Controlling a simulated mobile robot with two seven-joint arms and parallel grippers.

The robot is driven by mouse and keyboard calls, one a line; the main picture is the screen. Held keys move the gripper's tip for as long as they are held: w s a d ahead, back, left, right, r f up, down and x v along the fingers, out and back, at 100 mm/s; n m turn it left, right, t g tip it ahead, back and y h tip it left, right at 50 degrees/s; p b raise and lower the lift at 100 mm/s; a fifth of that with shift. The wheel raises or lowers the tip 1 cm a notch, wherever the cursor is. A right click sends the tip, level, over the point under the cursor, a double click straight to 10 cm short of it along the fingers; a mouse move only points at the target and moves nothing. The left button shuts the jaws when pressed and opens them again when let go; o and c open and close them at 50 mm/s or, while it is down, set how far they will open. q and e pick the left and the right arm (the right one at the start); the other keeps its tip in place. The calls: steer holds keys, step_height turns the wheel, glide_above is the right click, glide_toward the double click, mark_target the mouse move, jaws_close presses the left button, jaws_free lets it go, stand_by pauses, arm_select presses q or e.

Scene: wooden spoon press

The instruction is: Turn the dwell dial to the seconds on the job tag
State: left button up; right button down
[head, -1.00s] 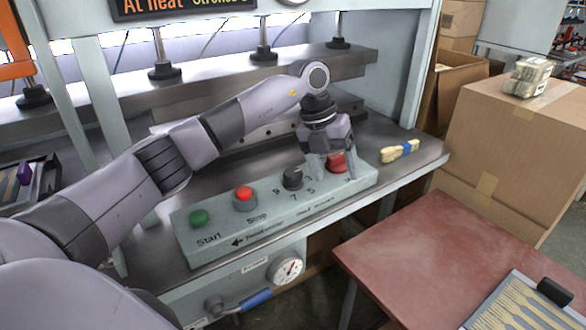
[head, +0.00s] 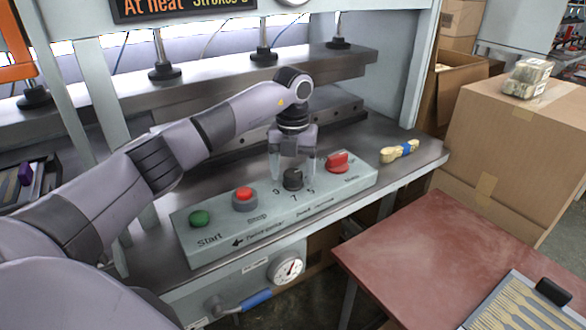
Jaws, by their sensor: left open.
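The black dwell dial (head: 293,180) sits on the grey control box (head: 222,246), with the numbers 9, 7 and 5 around it. My left gripper (head: 293,176) is open and points down, its two fingers on either side of the dial; I cannot tell whether they touch it. I cannot make out a job tag. My right gripper is not in view.
The press platen (head: 200,90) and frame post (head: 415,70) stand behind and beside the box. A bundle of wooden spoons (head: 399,151) lies on the bench at right. A red table (head: 430,255) with a tray of spoon blanks (head: 515,305) is in front right.

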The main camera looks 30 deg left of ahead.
arm_select(q)
steer(key=shift+c, duration=0.3)
steer(key=c, duration=1)
